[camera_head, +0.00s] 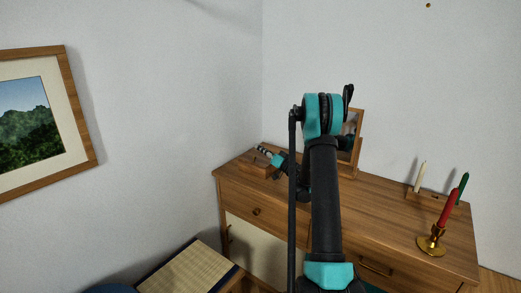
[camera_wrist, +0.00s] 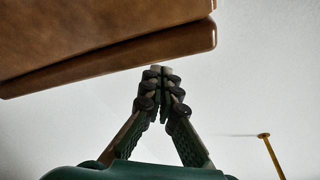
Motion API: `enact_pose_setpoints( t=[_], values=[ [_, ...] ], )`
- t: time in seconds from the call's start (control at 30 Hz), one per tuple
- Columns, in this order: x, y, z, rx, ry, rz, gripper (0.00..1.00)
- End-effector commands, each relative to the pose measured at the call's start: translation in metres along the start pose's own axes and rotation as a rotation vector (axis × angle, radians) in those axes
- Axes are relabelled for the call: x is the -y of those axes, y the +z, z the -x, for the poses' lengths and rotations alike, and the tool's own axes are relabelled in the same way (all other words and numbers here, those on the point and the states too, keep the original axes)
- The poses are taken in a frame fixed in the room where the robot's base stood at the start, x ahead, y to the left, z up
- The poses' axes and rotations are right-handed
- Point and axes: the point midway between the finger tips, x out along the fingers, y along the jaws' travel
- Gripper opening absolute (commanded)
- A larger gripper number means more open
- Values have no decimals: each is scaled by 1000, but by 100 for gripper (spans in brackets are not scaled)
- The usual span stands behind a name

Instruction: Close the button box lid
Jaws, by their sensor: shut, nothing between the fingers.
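The button box (camera_head: 254,168) is a small brown wooden box at the left end of the sideboard in the head view. My gripper (camera_head: 263,151) is shut and empty, with its tips over or against the box's top; my arm partly hides that area. In the wrist view, brown wood with two stacked layers, probably the box and its lid (camera_wrist: 120,57), fills the upper left. A dark slanting line runs between the layers; I cannot tell how far the lid is open. My shut fingertips (camera_wrist: 160,70) are close to the wood's edge; contact is unclear.
The wooden sideboard (camera_head: 385,205) stands against the wall. A small framed stand (camera_head: 350,145) is behind my arm. A woven-topped seat (camera_head: 188,272) is in front.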

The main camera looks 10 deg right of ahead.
Motion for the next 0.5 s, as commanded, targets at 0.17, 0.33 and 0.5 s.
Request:
enact_pose_setpoints(
  t=[0.17, 0.33, 0.5],
  values=[
    [0, -1, 0, 0, 0, 0, 0],
    [5, -11, -3, 0, 0, 0, 0],
    [19, -38, -10, 1, -1, -1, 0]
  ],
)
